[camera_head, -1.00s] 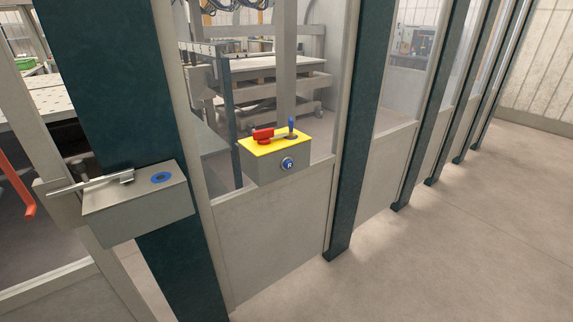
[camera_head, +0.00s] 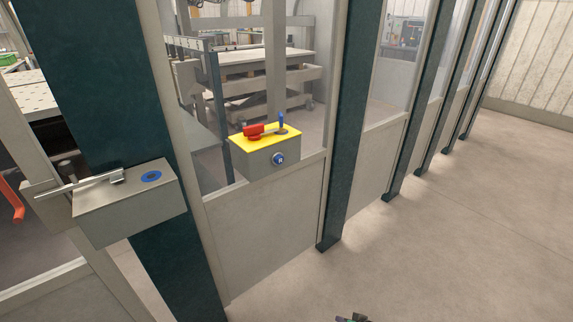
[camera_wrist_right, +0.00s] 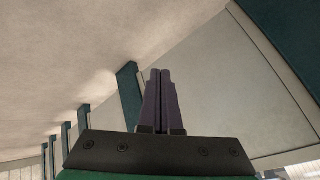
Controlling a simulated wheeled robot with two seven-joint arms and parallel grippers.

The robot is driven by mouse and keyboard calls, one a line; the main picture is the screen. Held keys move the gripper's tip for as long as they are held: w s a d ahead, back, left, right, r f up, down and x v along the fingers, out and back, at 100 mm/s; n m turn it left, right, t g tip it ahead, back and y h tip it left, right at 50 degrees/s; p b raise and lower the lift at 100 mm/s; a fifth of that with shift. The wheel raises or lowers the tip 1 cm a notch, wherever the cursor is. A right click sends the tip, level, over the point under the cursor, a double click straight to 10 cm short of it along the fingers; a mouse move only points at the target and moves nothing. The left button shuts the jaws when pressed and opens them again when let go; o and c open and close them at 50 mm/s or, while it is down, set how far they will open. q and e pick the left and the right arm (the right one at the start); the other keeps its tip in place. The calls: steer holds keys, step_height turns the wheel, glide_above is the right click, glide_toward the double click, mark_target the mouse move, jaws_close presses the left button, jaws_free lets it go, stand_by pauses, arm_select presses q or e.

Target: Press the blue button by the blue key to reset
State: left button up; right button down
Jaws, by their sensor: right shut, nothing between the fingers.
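The blue button (camera_head: 278,159) is round with a white letter on it. It sits on the front face of a grey box with a yellow top (camera_head: 264,137). The blue key (camera_head: 281,121) stands upright on that yellow top, beside a red part (camera_head: 254,131). My right gripper (camera_head: 352,318) just shows at the bottom edge of the head view, well below and apart from the box. In the right wrist view its two dark fingers (camera_wrist_right: 160,98) are together with nothing between them. The button is not in the wrist view. My left gripper is not in view.
Another grey box with a blue ring (camera_head: 151,176) and a metal latch is on the dark green post (camera_head: 93,80) at left. Fence panels (camera_head: 265,225) and more green posts run to the right. The floor (camera_head: 450,240) at right is clear.

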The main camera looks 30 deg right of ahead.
steer(key=w+d+r+m+t, duration=0.35)
steer(key=w+r, duration=0.55)
steer(key=r, duration=0.4)
steer(key=w+a+r+m+t+y, duration=0.1)
steer(key=w+r+t, duration=0.1)
steer(key=r, duration=0.8)
steer(key=w+a+r+m+t+y+p, duration=0.1)
steer(key=w+a+r+m+t, duration=0.1)
steer(key=r, duration=0.9)
steer(key=w+a+r+m+t+y, duration=0.1)
steer(key=w+a+r+t, duration=0.1)
steer(key=r, duration=0.8)
steer(key=shift+w+a+r+m+y, duration=0.25)
steer(key=shift+w+r+m+y, duration=0.1)
steer(key=shift+w+r+y, duration=0.1)
steer(key=shift+w+t+p, duration=0.1)
steer(key=shift+t+p, duration=0.15)
steer(key=shift+p, duration=0.05)
steer(key=p, duration=0.3)
glide_toward(280, 161)
steer(key=w, duration=0.4)
steer(key=w+a, duration=0.1)
steer(key=w, duration=0.1)
steer(key=shift+r, duration=0.1)
steer(key=shift+w, duration=0.4)
